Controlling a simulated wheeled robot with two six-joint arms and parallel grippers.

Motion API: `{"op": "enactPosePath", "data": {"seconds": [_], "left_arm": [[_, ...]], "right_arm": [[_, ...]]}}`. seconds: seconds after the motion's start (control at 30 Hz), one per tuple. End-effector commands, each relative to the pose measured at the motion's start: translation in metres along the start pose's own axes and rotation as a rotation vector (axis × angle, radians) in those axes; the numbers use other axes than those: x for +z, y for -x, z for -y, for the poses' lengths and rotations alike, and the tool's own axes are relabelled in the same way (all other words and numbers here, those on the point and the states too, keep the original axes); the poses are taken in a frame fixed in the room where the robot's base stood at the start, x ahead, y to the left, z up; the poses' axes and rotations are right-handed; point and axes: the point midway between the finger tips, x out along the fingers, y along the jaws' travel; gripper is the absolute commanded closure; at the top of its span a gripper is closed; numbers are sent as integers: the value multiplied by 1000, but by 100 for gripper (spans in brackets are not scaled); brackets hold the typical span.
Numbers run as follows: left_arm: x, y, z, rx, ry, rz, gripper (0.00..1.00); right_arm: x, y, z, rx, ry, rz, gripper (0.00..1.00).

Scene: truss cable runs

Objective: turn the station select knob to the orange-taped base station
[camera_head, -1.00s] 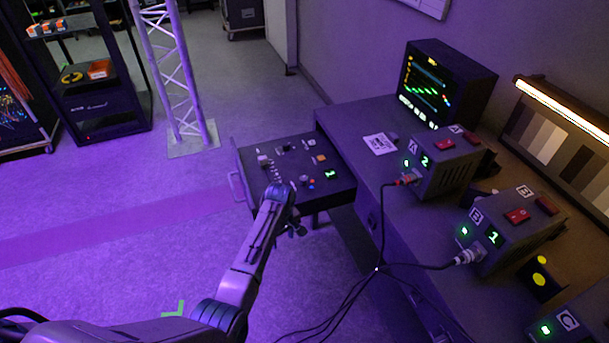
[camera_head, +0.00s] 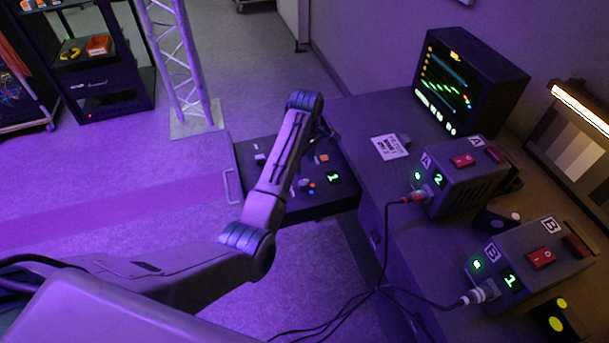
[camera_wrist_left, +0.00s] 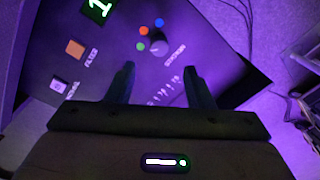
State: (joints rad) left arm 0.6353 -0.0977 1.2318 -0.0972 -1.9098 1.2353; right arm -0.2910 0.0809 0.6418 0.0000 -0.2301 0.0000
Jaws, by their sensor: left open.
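The station knob (camera_wrist_left: 159,45) is a small dark round knob on the dark control panel (camera_wrist_left: 205,35). Orange, blue and green dots (camera_wrist_left: 140,46) sit around it; its pointer direction is unclear. My left gripper (camera_wrist_left: 158,72) is open and empty, with its fingertips just short of the knob, one to either side in the left wrist view. In the head view my left wrist hides much of the panel (camera_head: 250,185). Base station A (camera_head: 462,172) shows a green 2 and base station B (camera_head: 522,262) shows a green 1. I cannot make out orange tape on either.
A green 1 display (camera_wrist_left: 98,8) and an orange square button (camera_wrist_left: 75,48) are on the panel. A monitor (camera_head: 470,85) stands on the desk at the right. Black cables (camera_head: 385,255) hang in front of the desk. A truss tower (camera_head: 180,65) stands behind the panel.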

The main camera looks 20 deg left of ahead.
Motion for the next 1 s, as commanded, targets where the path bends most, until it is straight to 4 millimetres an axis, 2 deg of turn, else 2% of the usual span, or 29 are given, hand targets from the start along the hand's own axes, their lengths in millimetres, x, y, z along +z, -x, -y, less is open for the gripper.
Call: {"op": "enactPosePath", "data": {"seconds": [0.03,0.1,0.2,0.3,0.4,0.53,0.67,0.83,0.87,1.0], "left_arm": [[0,-10,1,-4,0,1,52],[0,-24,2,-5,0,1,52],[0,-43,1,-3,-1,0,52],[0,-60,1,-3,-1,1,52],[0,-73,1,-2,-1,0,52],[0,-82,1,0,-1,0,52],[0,-84,0,0,-1,0,52],[0,-84,0,1,-1,0,52],[0,-84,0,1,-1,0,56],[0,-84,0,0,-1,0,84]], "right_arm": [[16,4,0,0,1,21,0],[30,6,0,-1,2,41,0],[40,9,0,-1,2,51,0],[35,10,0,-1,2,44,0],[21,10,0,-1,1,27,0],[5,9,0,0,0,6,0],[5,9,0,-1,0,6,0],[14,9,1,-2,0,17,0],[16,10,1,-2,0,19,0],[22,10,2,-2,0,27,0]]}}
